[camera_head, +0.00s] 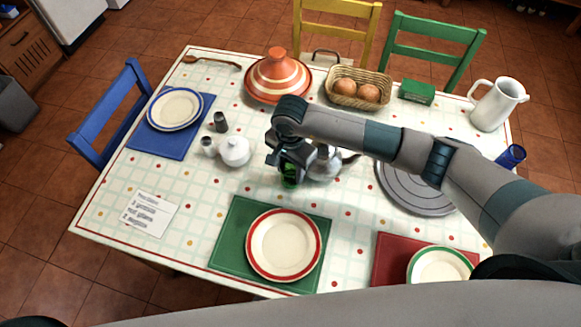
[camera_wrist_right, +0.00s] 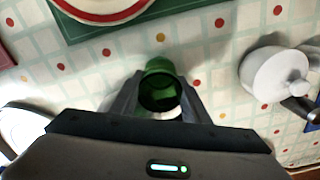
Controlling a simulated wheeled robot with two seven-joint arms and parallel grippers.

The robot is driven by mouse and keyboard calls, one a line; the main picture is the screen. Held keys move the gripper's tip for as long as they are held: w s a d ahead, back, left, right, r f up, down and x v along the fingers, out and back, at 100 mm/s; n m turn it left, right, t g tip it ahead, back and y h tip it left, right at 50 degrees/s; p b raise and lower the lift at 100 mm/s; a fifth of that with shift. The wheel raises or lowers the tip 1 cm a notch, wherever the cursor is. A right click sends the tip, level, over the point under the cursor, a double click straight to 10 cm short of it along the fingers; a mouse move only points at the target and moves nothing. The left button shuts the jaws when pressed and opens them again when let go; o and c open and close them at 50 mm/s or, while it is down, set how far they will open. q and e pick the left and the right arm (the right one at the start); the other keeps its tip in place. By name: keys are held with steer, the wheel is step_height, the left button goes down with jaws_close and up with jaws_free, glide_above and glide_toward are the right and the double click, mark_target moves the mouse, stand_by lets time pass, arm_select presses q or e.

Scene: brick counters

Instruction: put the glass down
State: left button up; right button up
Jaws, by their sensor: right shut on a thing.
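The green glass (camera_head: 289,176) is in my right gripper (camera_head: 288,166), near the middle of the table, behind the green placemat. In the right wrist view the green glass (camera_wrist_right: 160,88) sits between the two fingers of my right gripper (camera_wrist_right: 160,98), which is shut on it. I look into its dark mouth there. Whether its base touches the tablecloth (camera_head: 190,215) I cannot tell. My arm hides part of the table around it. My left gripper does not show in either view.
A white sugar bowl (camera_head: 235,151) stands left of the glass, and a silvery pot (camera_head: 324,163) is close on its right. A red-rimmed plate (camera_head: 284,245) lies on the green placemat (camera_head: 229,239) in front. A note card (camera_head: 150,213) lies left; the cloth between is clear.

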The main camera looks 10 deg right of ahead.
steer(key=shift+f+b, duration=0.15)
steer(key=shift+b, duration=0.15)
steer(key=o, duration=1.1)
steer(key=shift+r+p, duration=0.25)
steer(key=shift+p, duration=0.05)
steer(key=shift+r, duration=0.15)
steer(key=shift+r+b, duration=1.85)
steer(key=shift+r, duration=3.95)
